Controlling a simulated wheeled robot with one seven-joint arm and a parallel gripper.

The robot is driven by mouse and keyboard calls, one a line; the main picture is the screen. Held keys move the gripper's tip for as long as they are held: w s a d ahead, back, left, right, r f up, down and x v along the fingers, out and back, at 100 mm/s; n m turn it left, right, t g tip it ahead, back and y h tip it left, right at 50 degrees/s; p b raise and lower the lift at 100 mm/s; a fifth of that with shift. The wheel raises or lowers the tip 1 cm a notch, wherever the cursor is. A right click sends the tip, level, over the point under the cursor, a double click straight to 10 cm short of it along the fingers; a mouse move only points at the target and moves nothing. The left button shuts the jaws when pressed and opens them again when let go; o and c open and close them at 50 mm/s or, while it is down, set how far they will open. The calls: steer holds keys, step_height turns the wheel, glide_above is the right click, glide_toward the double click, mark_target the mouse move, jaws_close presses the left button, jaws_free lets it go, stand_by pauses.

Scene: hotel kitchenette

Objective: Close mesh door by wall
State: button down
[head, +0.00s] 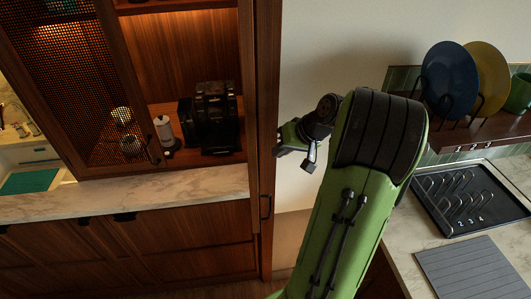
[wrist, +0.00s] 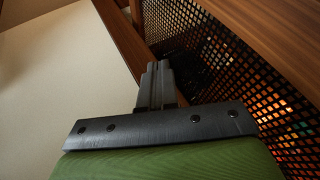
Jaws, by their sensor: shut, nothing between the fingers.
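The mesh door by the wall (head: 267,110) stands open in the head view, swung out and seen almost edge-on, with a dark handle (head: 267,206) low on it. My gripper (head: 282,151) is just right of this door, between it and the pale wall. In the wrist view the shut, empty fingers (wrist: 155,84) point toward the door's wooden frame and its dark mesh (wrist: 235,65). I cannot tell whether the fingertips touch the door.
Another mesh door (head: 70,85) is on the cabinet's left. A marble counter (head: 120,197) runs below. At right are a plate shelf (head: 485,133) and a dark rack (head: 470,200). Bare wall (head: 335,55) lies behind my arm.

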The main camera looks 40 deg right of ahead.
steer(key=w+a, duration=0.2)
steer(key=a, duration=0.1)
steer(key=shift+w+a, duration=0.1)
steer(key=shift+w, duration=0.1)
steer(key=shift+a, duration=0.1)
